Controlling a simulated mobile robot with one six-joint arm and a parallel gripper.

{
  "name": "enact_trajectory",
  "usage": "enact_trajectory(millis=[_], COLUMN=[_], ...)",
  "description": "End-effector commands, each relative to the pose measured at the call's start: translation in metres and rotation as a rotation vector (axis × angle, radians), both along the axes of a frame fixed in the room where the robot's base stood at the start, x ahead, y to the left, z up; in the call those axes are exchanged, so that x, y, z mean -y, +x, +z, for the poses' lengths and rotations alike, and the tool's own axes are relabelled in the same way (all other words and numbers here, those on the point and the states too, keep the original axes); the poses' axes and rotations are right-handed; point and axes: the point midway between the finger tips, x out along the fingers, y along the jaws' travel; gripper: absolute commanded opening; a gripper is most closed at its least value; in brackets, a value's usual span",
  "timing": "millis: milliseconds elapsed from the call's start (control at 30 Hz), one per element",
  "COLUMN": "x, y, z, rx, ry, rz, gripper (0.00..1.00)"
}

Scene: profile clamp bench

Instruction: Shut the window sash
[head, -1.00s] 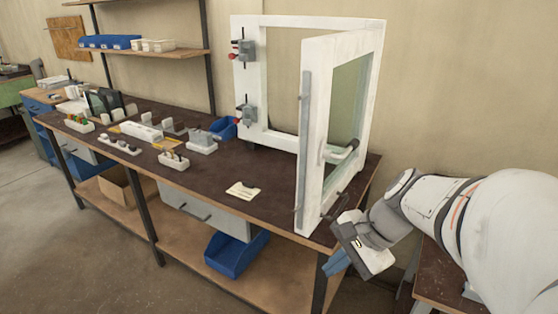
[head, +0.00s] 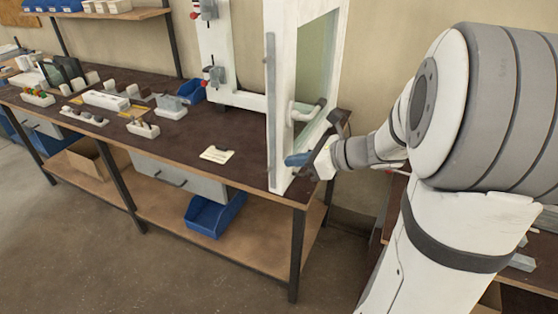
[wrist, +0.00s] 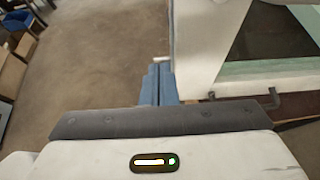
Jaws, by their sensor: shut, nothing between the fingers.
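The white window sash (head: 281,120) stands swung open from its white frame (head: 218,60) on the bench, turned out toward the front. A grey handle (head: 305,112) sits on its right-hand face. My gripper (head: 297,160) has blue fingers, closed together and empty, low beside the sash's right-hand face near its free front edge. In the wrist view the closed fingers (wrist: 159,85) lie just left of the white sash (wrist: 200,40). I cannot tell whether they touch it.
The dark bench top (head: 190,150) holds small white trays (head: 142,129) and a pale card (head: 217,155). Clamps with red knobs (head: 206,75) are on the frame's left side. A blue bin (head: 215,214) is on the shelf below. Open floor lies in front.

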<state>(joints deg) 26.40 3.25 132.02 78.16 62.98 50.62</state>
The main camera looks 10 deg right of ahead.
Motion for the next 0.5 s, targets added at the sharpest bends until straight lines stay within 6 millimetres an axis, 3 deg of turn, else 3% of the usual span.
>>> enact_trajectory(millis=[200, 500], x=[-0.024, -0.032], y=[0.018, 0.025], z=[-0.015, -0.021], rx=[-0.002, 0.0], ry=[-0.001, -0.002], rz=[0.003, 0.002], gripper=[0.0, 0.0])
